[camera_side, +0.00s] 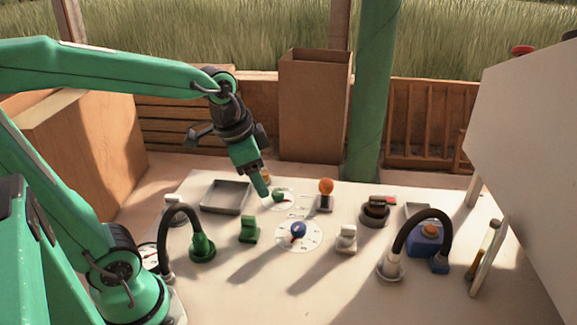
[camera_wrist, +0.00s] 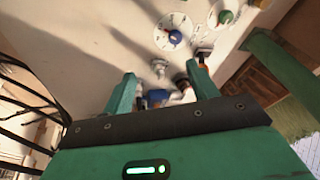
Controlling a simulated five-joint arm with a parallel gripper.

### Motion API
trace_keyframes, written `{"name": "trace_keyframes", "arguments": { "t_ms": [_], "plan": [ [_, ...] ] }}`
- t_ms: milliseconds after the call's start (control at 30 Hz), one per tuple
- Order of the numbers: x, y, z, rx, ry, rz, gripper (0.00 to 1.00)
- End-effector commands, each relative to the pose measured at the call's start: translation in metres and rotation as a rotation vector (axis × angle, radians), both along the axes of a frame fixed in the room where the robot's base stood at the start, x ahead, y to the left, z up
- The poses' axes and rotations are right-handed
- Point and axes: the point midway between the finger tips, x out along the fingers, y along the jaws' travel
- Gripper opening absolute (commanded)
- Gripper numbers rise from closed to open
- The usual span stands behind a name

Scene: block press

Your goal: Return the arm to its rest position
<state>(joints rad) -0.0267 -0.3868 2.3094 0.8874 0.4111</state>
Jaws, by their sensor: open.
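My arm is green and reaches in from the left in the side view. My gripper (camera_side: 264,190) points down over the back of the white table (camera_side: 330,275), near a green knob on a dial (camera_side: 279,196). In the wrist view my gripper (camera_wrist: 163,85) shows two green fingers spread apart, with nothing held between them. Whether its tips touch anything cannot be told.
On the table stand a grey tray (camera_side: 226,197), an orange ball-topped lever (camera_side: 325,190), a blue knob (camera_side: 298,230), a green block switch (camera_side: 249,230) and a black hose (camera_side: 424,222). A tilted white panel (camera_side: 530,150) bounds the right. A green post (camera_side: 372,90) rises behind.

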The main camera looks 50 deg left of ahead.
Motion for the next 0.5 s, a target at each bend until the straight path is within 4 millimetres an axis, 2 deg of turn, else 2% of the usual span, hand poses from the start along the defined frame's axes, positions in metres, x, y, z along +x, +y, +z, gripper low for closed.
{"name": "trace_keyframes", "arguments": {
  "t_ms": [300, 500],
  "plan": [
    [-0.045, -0.005, 0.013, -0.094, -0.106, 0.22, 0.59],
    [-0.064, -0.007, 0.014, -0.144, -0.148, 0.317, 0.59]
  ]
}}
